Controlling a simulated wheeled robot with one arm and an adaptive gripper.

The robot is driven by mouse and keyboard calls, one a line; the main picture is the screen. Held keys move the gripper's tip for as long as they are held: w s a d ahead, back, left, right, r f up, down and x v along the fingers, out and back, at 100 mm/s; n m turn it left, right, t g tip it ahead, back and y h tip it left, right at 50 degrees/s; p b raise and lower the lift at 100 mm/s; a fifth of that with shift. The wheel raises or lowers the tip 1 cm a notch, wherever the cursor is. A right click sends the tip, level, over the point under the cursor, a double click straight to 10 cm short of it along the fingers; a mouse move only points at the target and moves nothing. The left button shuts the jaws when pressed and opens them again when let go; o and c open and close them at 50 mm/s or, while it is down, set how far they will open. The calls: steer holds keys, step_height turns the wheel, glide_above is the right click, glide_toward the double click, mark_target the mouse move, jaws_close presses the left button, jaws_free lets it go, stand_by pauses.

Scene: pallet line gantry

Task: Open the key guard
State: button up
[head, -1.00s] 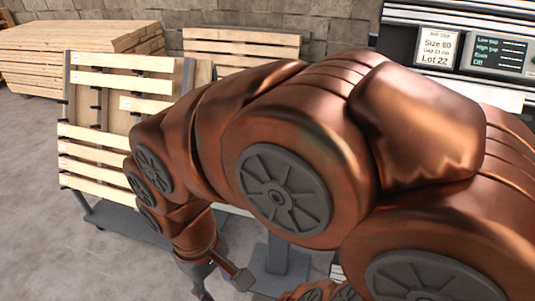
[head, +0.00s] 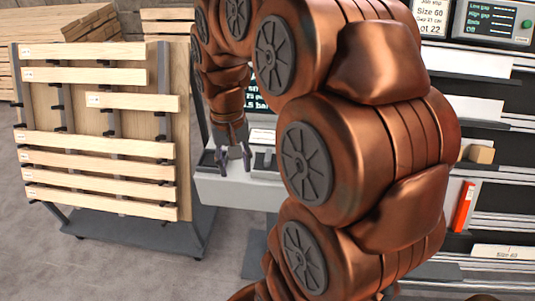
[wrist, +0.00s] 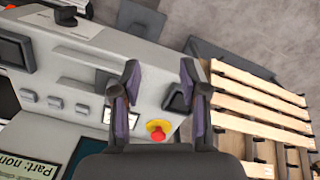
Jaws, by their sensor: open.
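My gripper (head: 234,160) is open and empty above a pale grey console (head: 240,191). In the wrist view its two fingers (wrist: 158,88) stand apart over the console (wrist: 150,58). A small dark angular piece (wrist: 179,97) on the console shows beside the right finger, partly hidden by it; it may be the key guard, but I cannot tell for sure. A red stop button on a yellow base (wrist: 157,130) sits nearer the palm, between the fingers.
A rack with pale wooden slats (head: 95,150) stands left of the console. In the wrist view, small grey buttons (wrist: 55,102) and a "Part" screen (wrist: 30,162) lie left. An orange-red item (head: 464,207) stands on shelving at right. Grey floor is open at lower left.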

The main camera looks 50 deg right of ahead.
mark_target(268, 154)
steer(key=w+d+m, duration=0.1)
steer(key=d, duration=0.3)
steer(key=w+d+m, duration=0.1)
steer(key=d+m, duration=0.1)
steer(key=d, duration=0.3)
steer(key=d+f+m, duration=0.1)
steer(key=d, duration=0.4)
steer(key=shift+w+d+f+m+t+b, duration=0.1)
steer(key=shift+w+d+m+t+b, duration=0.1)
steer(key=shift+w+m+t+b, duration=0.15)
steer(key=shift+f+p, duration=0.9)
steer(key=shift+f, duration=2.95)
jaws_close()
